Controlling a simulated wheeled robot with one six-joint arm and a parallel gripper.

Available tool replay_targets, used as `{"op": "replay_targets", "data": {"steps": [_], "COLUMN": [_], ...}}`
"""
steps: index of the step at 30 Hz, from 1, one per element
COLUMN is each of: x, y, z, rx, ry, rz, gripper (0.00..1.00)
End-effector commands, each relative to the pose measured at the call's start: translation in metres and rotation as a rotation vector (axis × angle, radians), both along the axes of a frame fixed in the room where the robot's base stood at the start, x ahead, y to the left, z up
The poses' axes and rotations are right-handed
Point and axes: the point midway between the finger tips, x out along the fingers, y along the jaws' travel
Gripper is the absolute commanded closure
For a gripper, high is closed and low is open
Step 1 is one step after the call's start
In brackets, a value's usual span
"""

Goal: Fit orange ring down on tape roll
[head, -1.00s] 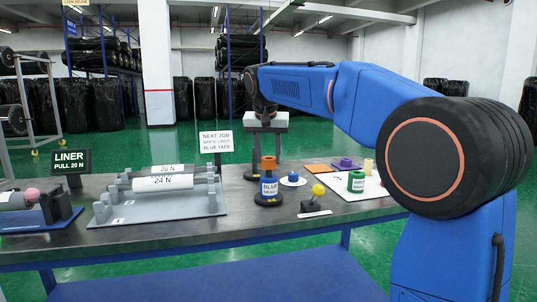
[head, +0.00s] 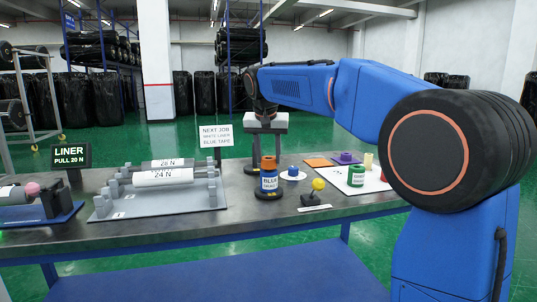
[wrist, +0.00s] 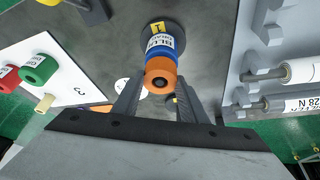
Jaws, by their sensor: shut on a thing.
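The blue tape roll (head: 269,182) stands upright on a dark round base (head: 268,196) on the bench, its white label facing the head camera. The orange ring (head: 268,163) is at the top of the roll, in line with it. In the wrist view the ring (wrist: 161,75) lies between my fingers, with the blue roll (wrist: 158,48) just beyond it. My gripper (wrist: 161,82) is shut on the ring; it also shows in the head view (head: 267,150). The ring appears to touch the roll, but I cannot tell how deeply it sits.
A grey rack (head: 160,204) with white rolls stands to the left. A yellow-knobbed tool (head: 318,186) is close on the right. A white board (head: 372,186) with a green roll (head: 356,175) lies farther right. A sign (head: 215,136) stands behind on the left.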

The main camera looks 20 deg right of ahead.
Motion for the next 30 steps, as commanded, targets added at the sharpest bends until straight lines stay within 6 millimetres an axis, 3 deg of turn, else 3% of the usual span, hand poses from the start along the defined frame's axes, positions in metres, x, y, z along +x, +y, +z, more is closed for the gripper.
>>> {"op": "replay_targets", "data": {"steps": [14,15,17,30], "x": [-0.0004,-0.0003,-0.0003,-0.0025], "y": [-0.0001,-0.0001,-0.0001,0.0014], "z": [-0.0092,-0.0093,-0.0092,-0.0023], "rx": [0.0,0.0,0.0,0.0], "ry": [0.0,0.0,0.0,-0.001], "rz": [0.0,0.0,0.0,0.0], "gripper": [0.87,0.57,0.42,0.39]}}
